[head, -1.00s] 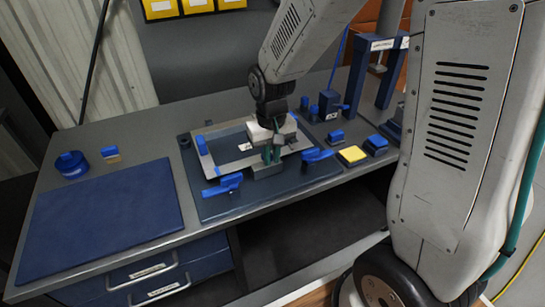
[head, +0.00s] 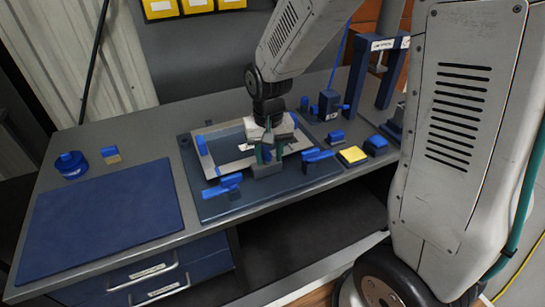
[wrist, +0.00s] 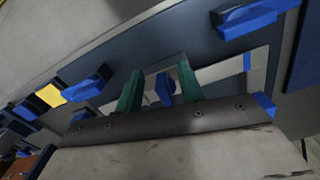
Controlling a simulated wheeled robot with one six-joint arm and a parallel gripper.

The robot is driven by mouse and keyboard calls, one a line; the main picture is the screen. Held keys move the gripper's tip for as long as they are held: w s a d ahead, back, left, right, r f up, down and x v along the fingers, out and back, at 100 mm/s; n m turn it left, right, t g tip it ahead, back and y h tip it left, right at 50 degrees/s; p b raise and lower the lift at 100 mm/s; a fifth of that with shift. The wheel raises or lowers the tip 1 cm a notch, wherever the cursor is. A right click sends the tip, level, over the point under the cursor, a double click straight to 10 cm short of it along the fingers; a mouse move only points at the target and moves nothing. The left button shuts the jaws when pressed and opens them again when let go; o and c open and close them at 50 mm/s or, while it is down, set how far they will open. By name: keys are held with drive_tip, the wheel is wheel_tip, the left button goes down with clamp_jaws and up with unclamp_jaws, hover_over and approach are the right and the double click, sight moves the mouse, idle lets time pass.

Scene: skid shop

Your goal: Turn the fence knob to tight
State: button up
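A small blue knob (wrist: 165,88), likely the fence knob, shows between my gripper's two green fingers in the wrist view. In the head view it is a small blue patch (head: 267,156) between the fingers. My gripper (head: 268,160) points down over the front part of a flat grey metal frame (head: 207,166). In the wrist view my gripper (wrist: 159,80) is open, with a gap on both sides of the knob. I cannot tell how far the fingers reach down around it. The knob's setting and any marks are not readable.
Blue clamps stand at the front left (head: 222,187) and front right (head: 317,156) of the dark blue board (head: 235,207). A yellow block (head: 352,156) and several blue parts lie to the right. A blue mat (head: 95,220) on the left is clear.

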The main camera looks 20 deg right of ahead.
wheel_tip(320, 180, up, 8)
drive_tip(key=shift+f, duration=0.15)
idle(0.5)
idle(0.3)
